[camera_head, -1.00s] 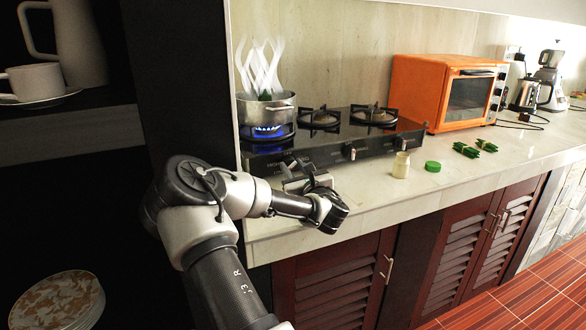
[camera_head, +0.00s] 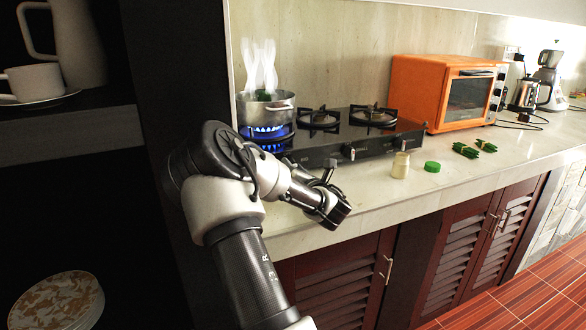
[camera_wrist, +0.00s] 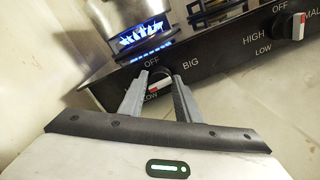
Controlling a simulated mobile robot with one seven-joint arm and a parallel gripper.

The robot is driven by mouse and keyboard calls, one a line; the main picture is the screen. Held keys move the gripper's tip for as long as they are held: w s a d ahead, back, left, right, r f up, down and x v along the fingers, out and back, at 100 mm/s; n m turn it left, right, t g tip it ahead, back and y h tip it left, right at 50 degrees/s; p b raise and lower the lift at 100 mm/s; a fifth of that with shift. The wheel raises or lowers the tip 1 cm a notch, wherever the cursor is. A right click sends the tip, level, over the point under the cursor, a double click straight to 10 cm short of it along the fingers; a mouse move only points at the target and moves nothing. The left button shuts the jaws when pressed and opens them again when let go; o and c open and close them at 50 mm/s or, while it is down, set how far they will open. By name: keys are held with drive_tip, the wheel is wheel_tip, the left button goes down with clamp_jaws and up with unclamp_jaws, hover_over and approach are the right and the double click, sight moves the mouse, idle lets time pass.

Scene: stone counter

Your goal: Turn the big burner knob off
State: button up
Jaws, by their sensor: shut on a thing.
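The big burner knob (camera_wrist: 158,82) is on the stove's black front panel, below the lit burner, with OFF, BIG and LOW printed around it in the wrist view. My gripper (camera_wrist: 160,84) is shut on this knob, with one finger on each side. The fingers cover part of the knob, so its exact setting is hard to read. In the head view my arm hides the knob. A blue flame (camera_head: 265,130) burns under the steaming pot (camera_head: 268,108) on the left burner and also shows in the wrist view (camera_wrist: 142,35).
A second knob (camera_wrist: 297,26) sits further right on the panel. An orange oven (camera_head: 425,92) stands behind. The counter's front edge is below my arm.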

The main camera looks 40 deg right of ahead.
drive_tip(key=shift+f+m, duration=0.1)
drive_tip(key=shift+m, duration=1.4)
drive_tip(key=o, duration=1)
